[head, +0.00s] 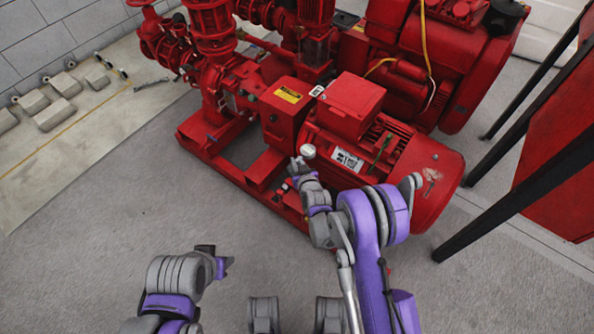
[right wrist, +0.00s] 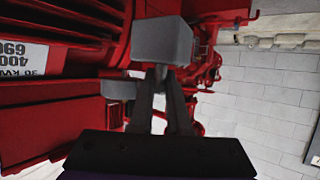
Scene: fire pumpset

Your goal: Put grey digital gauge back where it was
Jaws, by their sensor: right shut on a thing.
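The red pumpset base frame (head: 215,160) runs below the motor. A red cabinet on dark legs (head: 520,195) stands at the right. Several grey blocks (head: 58,113) lie by the wall at the left. The floor in front is clear.

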